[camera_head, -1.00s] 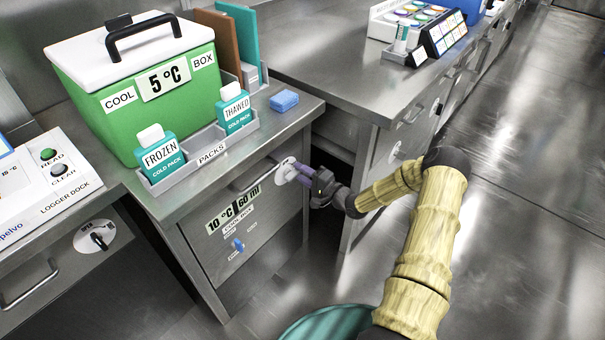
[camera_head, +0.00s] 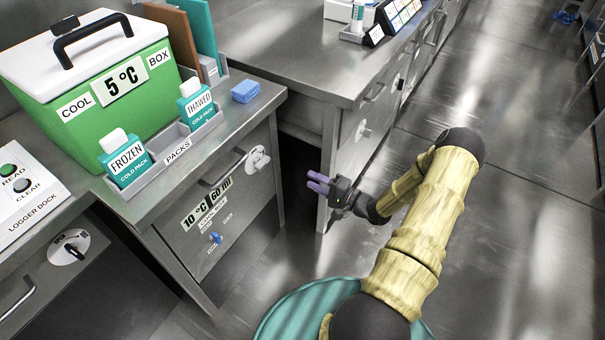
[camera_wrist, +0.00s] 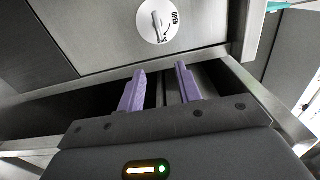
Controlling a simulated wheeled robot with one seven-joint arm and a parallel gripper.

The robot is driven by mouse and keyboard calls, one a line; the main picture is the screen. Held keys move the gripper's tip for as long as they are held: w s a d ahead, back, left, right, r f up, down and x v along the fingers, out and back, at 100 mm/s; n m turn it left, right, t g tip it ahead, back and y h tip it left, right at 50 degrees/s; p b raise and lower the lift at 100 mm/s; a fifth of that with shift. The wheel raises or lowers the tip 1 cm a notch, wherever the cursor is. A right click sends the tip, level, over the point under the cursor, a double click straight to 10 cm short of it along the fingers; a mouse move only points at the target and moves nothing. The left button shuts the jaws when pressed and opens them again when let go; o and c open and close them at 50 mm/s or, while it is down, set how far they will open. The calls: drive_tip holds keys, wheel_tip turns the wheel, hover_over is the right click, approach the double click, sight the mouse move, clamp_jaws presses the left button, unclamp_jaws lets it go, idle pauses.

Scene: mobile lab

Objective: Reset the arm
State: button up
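My gripper (camera_head: 316,182) hangs in the gap to the right of the cool-pack drawer cabinet, clear of its front. In the wrist view its two purple fingers (camera_wrist: 160,88) stand apart with nothing between them, so it is open and empty. My arm reaches forward, bent at the elbow. A round white dial (camera_head: 257,159) sits at the upper right of the cabinet's drawer front (camera_head: 225,205), to the left of my gripper and apart from it. In the wrist view the dial (camera_wrist: 153,22), with a grey handle and the word OPEN, lies ahead of the fingers.
A second steel counter (camera_head: 300,55) stands close behind my gripper. Open floor (camera_head: 500,230) lies to the right.

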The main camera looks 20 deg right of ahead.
drive_tip(key=shift+s+d, duration=0.25)
drive_tip(key=shift+s, duration=0.1)
idle(0.3)
